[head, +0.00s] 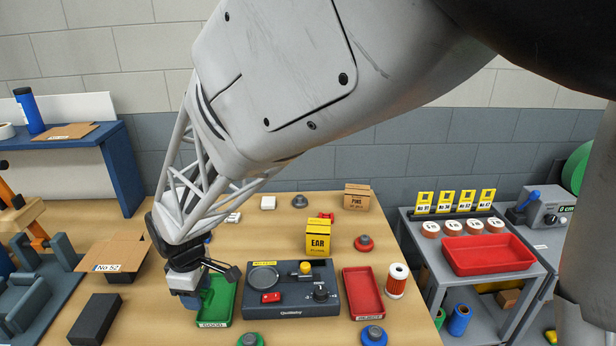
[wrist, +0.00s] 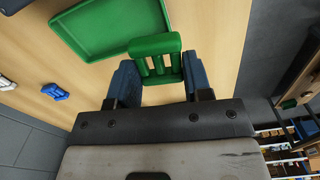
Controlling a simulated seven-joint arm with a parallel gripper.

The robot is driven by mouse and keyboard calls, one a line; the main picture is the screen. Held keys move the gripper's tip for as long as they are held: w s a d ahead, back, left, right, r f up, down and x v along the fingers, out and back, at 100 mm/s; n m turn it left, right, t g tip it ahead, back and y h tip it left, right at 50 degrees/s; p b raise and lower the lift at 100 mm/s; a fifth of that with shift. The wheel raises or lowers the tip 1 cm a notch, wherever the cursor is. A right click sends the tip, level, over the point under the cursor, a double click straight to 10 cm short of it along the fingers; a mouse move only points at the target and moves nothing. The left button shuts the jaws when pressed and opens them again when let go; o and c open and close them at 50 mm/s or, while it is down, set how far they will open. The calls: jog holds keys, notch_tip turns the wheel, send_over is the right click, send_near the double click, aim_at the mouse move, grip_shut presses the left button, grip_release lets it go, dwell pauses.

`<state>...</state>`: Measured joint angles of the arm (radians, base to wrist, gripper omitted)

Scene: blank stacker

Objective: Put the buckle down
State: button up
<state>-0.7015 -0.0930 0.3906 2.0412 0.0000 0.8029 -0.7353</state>
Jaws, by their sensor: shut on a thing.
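My gripper (wrist: 160,72) has its blue fingers shut on a green slotted buckle (wrist: 157,50) in the wrist view. The buckle sits between the two fingers and sticks out beyond them, close beside the green tray (wrist: 70,34). Whether it touches the table I cannot tell. In the head view my gripper (head: 187,300) points down at the left side of the green tray (head: 218,309), and the buckle is hidden there. The tray's visible floor is empty in the wrist view.
Right of the green tray stand a dark machine (head: 333,302) with a dial and a red tray (head: 363,291). A yellow EAR box (head: 318,238) is behind the machine.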

notch_tip(320, 180, up, 9)
jog(key=shift+w+d+f, duration=0.1)
jog(key=shift+w+d, duration=0.05)
jog(key=w+d+m, duration=1.2)
jog(key=w+d, duration=1.3)
jog(key=d, duration=0.3)
jog(key=w+d+m, duration=0.2)
jog(key=w+d, duration=0.1)
jog(key=d, duration=0.5)
jog(key=w+d+m, duration=0.2)
jog(key=w+d, duration=0.1)
jog(key=d, duration=0.4)
notch_tip(320, 180, down, 5)
jog(key=shift+s+d+f, duration=0.1)
jog(key=shift+d, duration=0.05)
send_over(357, 188)
jog(key=shift+s+f, duration=0.15)
jog(key=shift+f, duration=0.6)
